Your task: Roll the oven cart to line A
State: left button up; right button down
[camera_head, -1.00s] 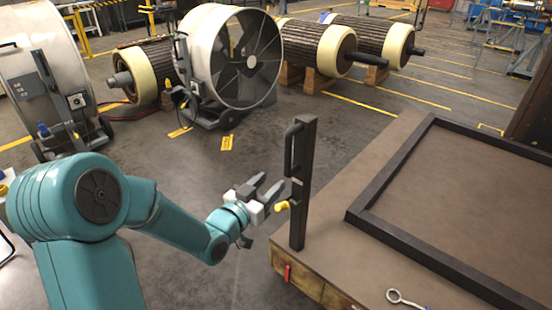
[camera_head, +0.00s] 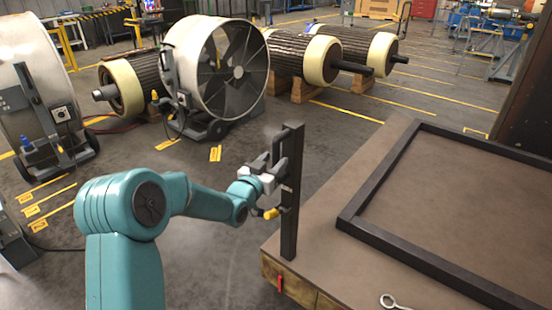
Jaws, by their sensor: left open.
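The oven cart (camera_head: 312,235) stands at the right, with a brown top and a wooden edge. A raised dark frame (camera_head: 365,195) lies on its top. A dark upright post (camera_head: 289,220) rises at its near left corner, with a vertical handle bar on its left side. A yellow-tipped knob (camera_head: 271,213) sticks out low on the post. My left gripper (camera_head: 277,162) is open at the handle bar, its fingers overlapping the bar in the picture; I cannot tell whether they touch it. My right gripper is out of view.
A large drum fan (camera_head: 215,75) on a wheeled base stands behind my left arm, and another (camera_head: 35,90) at the far left. Ribbed rotors (camera_head: 300,55) rest on wooden blocks at the back. An eyebolt (camera_head: 390,301) lies on the cart. Open grey floor (camera_head: 345,110) lies beyond the post.

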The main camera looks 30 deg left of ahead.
pick_arm(q)
jog(key=shift+w+a, duration=0.1)
jog(key=shift+w, duration=0.95)
